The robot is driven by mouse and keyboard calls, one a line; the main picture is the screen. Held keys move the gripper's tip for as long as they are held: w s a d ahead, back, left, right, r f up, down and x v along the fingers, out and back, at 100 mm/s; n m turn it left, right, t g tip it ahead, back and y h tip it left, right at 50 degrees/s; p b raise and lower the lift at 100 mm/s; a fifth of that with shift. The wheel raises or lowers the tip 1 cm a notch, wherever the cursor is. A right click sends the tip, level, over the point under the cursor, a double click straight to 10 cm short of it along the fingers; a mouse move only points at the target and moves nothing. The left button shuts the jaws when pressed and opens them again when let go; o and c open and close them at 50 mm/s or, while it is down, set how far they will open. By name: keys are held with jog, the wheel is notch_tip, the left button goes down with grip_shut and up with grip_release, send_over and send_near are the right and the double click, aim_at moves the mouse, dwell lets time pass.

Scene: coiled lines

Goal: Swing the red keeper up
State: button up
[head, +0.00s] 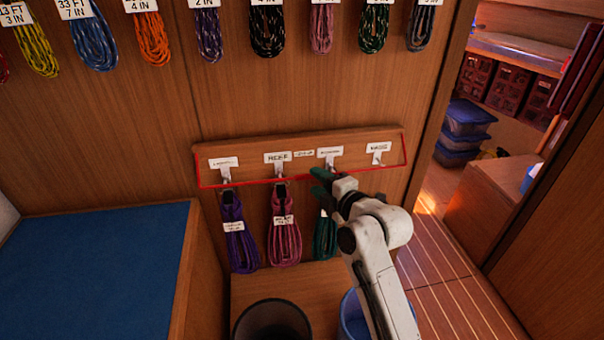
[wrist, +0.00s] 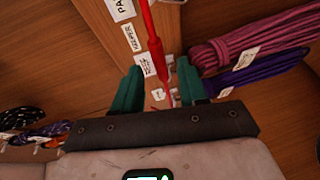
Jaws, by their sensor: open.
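In the wrist view the keeper (wrist: 153,42) is a red rod passing between my green fingers. My gripper (head: 321,184) is at the board's lower edge, near the third hook; it also shows in the wrist view (wrist: 158,70). Its fingers stand apart, one on each side of the rod, and I cannot tell whether either touches it. My arm hides part of the keeper.
Purple (head: 232,240), pink (head: 286,245) and teal (head: 320,243) coils hang below the board; my arm partly hides the teal one. The right-hand hook (head: 378,159) is empty. A dark bin (head: 272,318) and a blue bin (head: 352,318) stand below. More coils hang above.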

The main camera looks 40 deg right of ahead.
aim_at(312, 178)
jog(key=shift+p+x, duration=0.3)
jog(key=shift+x, duration=2.75)
jog(key=shift+d+f, duration=0.1)
jog(key=shift+d, duration=0.05)
jog(key=shift+c, duration=0.4)
jog(key=shift+s, duration=0.1)
grip_shut()
